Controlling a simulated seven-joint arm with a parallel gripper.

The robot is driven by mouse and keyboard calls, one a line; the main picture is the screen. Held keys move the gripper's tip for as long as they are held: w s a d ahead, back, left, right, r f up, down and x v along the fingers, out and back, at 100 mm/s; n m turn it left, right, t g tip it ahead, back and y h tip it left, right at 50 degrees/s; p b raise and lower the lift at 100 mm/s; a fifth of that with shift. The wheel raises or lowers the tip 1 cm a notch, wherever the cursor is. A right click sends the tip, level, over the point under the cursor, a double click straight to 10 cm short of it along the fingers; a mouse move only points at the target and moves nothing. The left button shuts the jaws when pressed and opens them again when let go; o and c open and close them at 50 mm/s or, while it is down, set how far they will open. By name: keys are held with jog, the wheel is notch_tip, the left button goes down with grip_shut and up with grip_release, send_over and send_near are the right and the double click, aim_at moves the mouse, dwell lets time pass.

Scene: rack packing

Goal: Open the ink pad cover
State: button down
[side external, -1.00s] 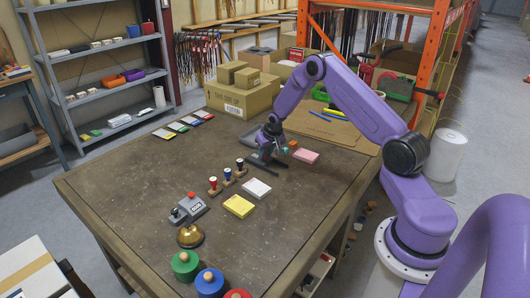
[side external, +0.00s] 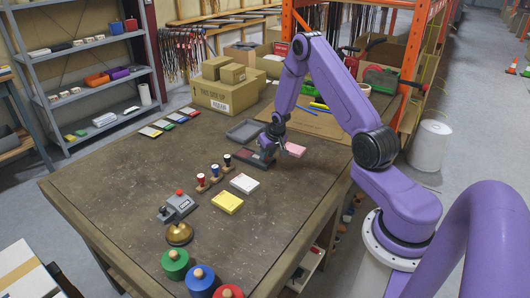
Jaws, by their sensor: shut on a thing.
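My gripper (side external: 270,146) is low over the table, pointing down at a small dark flat case (side external: 254,160), which looks like the ink pad. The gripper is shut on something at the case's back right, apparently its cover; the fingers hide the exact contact. A dull reddish patch shows on the case. How far the cover is raised cannot be told at this size.
A grey tray (side external: 243,131) lies just behind the case. A pink block (side external: 295,149) is close on the right. Stamps (side external: 214,170), a white pad (side external: 244,183) and a yellow pad (side external: 228,202) stand in front. Cardboard boxes (side external: 224,97) are at the back. The table's left middle is clear.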

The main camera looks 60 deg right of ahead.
jog(key=shift+s, duration=0.1)
jog(key=c, duration=1)
grip_release()
jog(key=shift+r, duration=0.1)
jog(key=v, duration=1.7)
jog(key=shift+r, duration=0.1)
jog(key=s+a+r+n+g+y, duration=0.15)
jog(key=s+a+n, duration=0.3)
jog(key=a, duration=0.65)
jog(key=s+a+r+n+y, duration=0.1)
jog(key=s+a+r+n, duration=0.3)
jog(key=a, duration=0.7)
jog(key=s+a+n, duration=0.2)
jog(key=s, duration=0.4)
jog(key=s+a+n+g, duration=0.1)
jog(key=s+a+n, duration=0.1)
jog(key=s, duration=0.5)
jog(key=s+a+r+n+g, duration=0.1)
jog(key=s+n, duration=0.3)
jog(key=s, duration=0.3)
jog(key=shift+a+n+g, duration=0.25)
jog(key=shift+a, duration=0.15)
